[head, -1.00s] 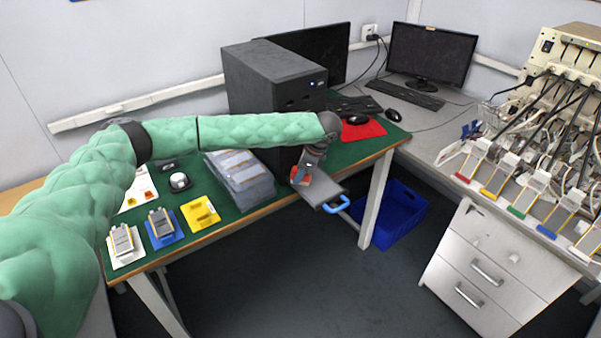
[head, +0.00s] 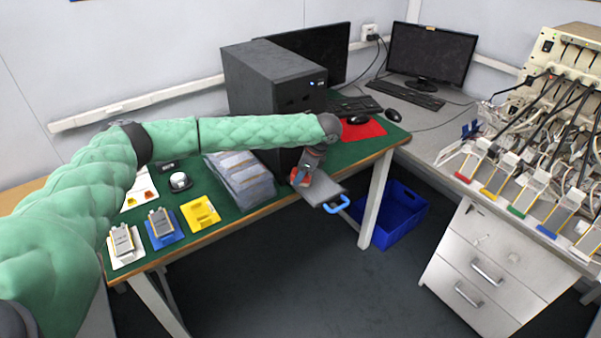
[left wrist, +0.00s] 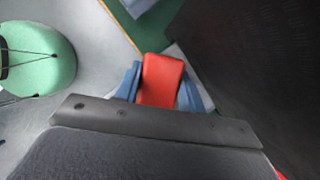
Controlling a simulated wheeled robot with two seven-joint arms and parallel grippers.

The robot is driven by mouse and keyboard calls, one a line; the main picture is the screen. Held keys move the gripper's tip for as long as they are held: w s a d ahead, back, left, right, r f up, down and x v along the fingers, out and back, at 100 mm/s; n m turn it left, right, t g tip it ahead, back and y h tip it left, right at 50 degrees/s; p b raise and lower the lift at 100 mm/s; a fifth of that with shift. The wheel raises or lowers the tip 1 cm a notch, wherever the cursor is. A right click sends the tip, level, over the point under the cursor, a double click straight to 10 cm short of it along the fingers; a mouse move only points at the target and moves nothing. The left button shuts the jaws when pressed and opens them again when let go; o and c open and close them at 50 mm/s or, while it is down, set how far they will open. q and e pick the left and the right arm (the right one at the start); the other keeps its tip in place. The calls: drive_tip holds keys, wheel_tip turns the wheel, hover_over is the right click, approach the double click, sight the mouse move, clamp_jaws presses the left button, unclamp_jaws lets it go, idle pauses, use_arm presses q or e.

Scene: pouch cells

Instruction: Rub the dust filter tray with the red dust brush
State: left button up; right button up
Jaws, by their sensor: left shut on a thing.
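The dust filter tray (head: 323,190) is a flat grey tray with a blue loop handle (head: 338,206). It sticks out low at the front of the black computer tower, past the table's edge. My left gripper (head: 301,178) is shut on the red dust brush (head: 295,175) at the inner end of the tray, close to the tower. In the left wrist view the red brush (left wrist: 160,80) sits between the blue fingers of the left gripper (left wrist: 160,92). I cannot tell whether its bristles touch the tray. My right gripper is not in view.
The black computer tower (head: 262,80) stands right beside the gripper. Bagged pouch cells (head: 240,178) lie left of it on the green table mat. Coloured holders, one yellow (head: 200,213), are further left. A blue crate (head: 400,215) stands on the floor below right.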

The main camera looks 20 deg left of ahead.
use_arm(q)
drive_tip(key=shift+f, duration=0.2)
drive_tip(key=shift+f, duration=0.3)
drive_tip(key=shift+f, duration=0.25)
